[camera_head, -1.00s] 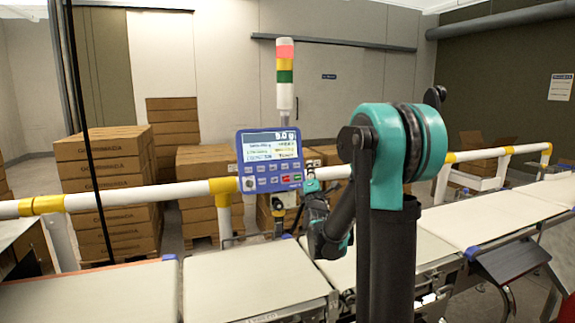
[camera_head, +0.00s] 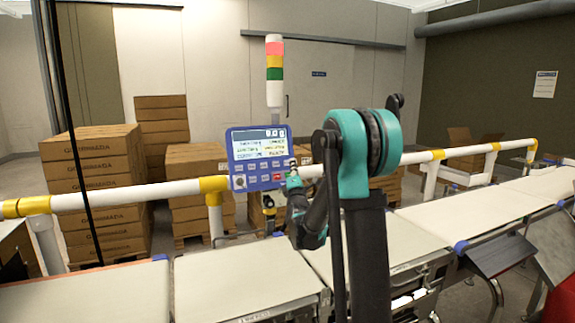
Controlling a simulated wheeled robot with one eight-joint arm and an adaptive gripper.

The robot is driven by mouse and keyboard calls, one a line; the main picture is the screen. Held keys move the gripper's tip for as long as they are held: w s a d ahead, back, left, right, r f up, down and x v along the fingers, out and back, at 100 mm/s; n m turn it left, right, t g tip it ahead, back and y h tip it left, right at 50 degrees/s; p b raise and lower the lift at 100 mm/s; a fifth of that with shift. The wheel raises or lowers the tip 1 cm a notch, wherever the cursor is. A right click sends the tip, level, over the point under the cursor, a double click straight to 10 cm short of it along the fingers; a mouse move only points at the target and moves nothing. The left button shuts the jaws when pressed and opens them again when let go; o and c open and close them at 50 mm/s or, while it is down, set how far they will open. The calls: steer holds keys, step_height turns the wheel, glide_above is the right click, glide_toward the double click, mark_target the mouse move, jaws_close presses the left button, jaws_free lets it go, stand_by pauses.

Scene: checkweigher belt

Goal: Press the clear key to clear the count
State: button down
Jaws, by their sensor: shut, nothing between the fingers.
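The blue control panel (camera_head: 257,158) stands on the guard rail in the middle of the head view, with a lit screen (camera_head: 259,146) above rows of small keys. A red key (camera_head: 277,178) shows in the bottom row. Key labels are too small to read, so I cannot tell which is the clear key. My gripper (camera_head: 292,177) is shut and empty, with its tip at the panel's lower right corner. It covers the keys there; I cannot tell whether it touches the panel.
A white and yellow rail (camera_head: 127,193) runs behind the pale conveyor belts (camera_head: 235,280). A red, yellow and green signal tower (camera_head: 274,70) rises behind the panel. Stacked cartons (camera_head: 88,165) stand beyond the rail. The belts look clear.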

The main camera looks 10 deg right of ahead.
steer(key=shift+w+a+f, duration=0.2)
steer(key=shift+w+f, duration=0.05)
steer(key=shift+w, duration=0.45)
steer(key=shift+w+a+f, duration=0.15)
steer(key=shift+w+f, duration=0.05)
steer(key=shift+w, duration=0.45)
steer(key=shift+w, duration=0.15)
stand_by(0.4)
steer(key=shift+w+a+f, duration=0.1)
steer(key=shift+w, duration=0.15)
steer(key=shift+w+a+f, duration=0.1)
steer(key=shift+w, duration=0.25)
stand_by(0.8)
steer(key=shift+s+d+r, duration=0.2)
steer(key=shift+s+r, duration=0.05)
steer(key=shift+s, duration=0.5)
steer(key=s, duration=0.1)
steer(key=s+r, duration=0.1)
steer(key=s, duration=0.1)
steer(key=s+d, duration=0.1)
steer(key=shift+s+d+r, duration=0.1)
steer(key=shift+s+r, duration=0.05)
steer(key=shift+s, duration=0.2)
